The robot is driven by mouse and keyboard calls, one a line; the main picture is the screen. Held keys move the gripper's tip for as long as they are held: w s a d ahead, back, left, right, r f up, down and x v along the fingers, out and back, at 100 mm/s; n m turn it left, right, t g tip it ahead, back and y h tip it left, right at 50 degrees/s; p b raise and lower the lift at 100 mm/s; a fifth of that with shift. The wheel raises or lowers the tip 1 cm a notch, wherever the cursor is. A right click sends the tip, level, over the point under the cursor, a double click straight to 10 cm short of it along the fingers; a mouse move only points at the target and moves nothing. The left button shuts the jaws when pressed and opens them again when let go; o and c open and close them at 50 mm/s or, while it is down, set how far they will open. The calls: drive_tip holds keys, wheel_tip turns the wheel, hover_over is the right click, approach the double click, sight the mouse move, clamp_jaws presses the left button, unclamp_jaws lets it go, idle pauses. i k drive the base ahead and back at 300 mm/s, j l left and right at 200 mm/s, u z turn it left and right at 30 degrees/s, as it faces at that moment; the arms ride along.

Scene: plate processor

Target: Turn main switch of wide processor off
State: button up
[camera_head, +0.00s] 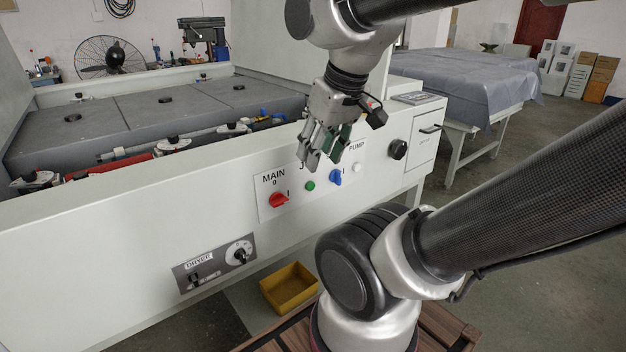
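The red main switch (278,200) is a rotary knob on the white front panel of the wide processor (130,225). The label MAIN and a 0 are above it and an I is to its right. Its handle seems to lie roughly sideways toward the I, but it is small in view. My gripper (324,161) is up and to the right of the red switch, apart from it, with its fingers pointing down. The fingers look spread with nothing between them. They hide part of the label above the green button (310,186).
A DRYER panel (215,264) is lower left. A yellow bin (289,288) is on the floor. A cloth-covered table (465,75) stands behind right.

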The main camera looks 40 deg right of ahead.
sight(276, 198)
drive_tip(key=j+z, duration=0.1)
drive_tip(key=j, duration=0.7)
drive_tip(key=k+j, duration=0.2)
drive_tip(key=j, duration=0.55)
drive_tip(key=i+z, duration=0.05)
